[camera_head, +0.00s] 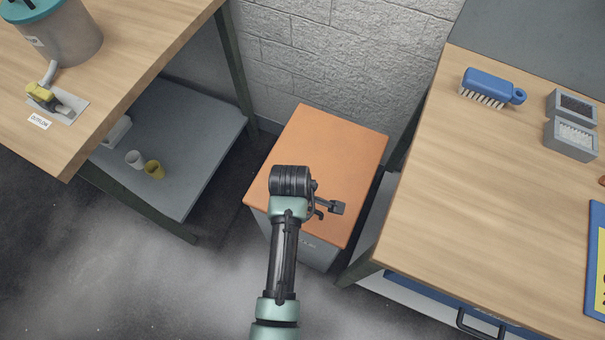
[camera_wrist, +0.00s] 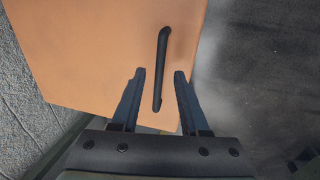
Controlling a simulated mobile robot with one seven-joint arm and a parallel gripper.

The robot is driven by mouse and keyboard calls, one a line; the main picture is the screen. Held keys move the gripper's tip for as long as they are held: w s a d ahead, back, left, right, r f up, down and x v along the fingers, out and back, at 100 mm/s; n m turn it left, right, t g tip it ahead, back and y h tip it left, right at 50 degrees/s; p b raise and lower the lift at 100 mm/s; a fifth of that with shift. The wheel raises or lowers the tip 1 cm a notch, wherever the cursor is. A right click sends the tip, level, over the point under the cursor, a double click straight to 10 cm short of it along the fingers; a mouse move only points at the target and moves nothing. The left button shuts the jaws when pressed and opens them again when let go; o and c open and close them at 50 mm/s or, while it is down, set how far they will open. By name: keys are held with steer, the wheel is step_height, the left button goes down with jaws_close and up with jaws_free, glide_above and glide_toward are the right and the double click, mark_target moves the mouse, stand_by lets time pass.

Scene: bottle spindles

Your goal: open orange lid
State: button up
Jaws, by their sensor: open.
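The orange lid (camera_head: 335,140) lies flat and closed on a grey bin (camera_head: 318,252) between two workbenches. It also fills much of the wrist view (camera_wrist: 90,50). A slim black bar handle (camera_wrist: 162,60) runs along the lid near its edge in the wrist view. My gripper (camera_wrist: 160,75) is open, with one finger on each side of the handle's lower part in that view. I see no contact, and how deep the fingers reach around the bar I cannot tell. In the head view my arm is above the lid and hides the handle.
The right workbench (camera_head: 450,190) holds a blue brush (camera_head: 488,84) and grey boxes (camera_head: 571,138). The left workbench (camera_head: 120,60) holds a grey bucket (camera_head: 65,35), with cups on its lower shelf (camera_head: 205,135). A block wall (camera_head: 330,50) stands behind the bin.

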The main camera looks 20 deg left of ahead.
steer(key=shift+w+f, duration=0.1)
steer(key=shift+f, duration=0.2)
jaws_close()
stand_by(1.3)
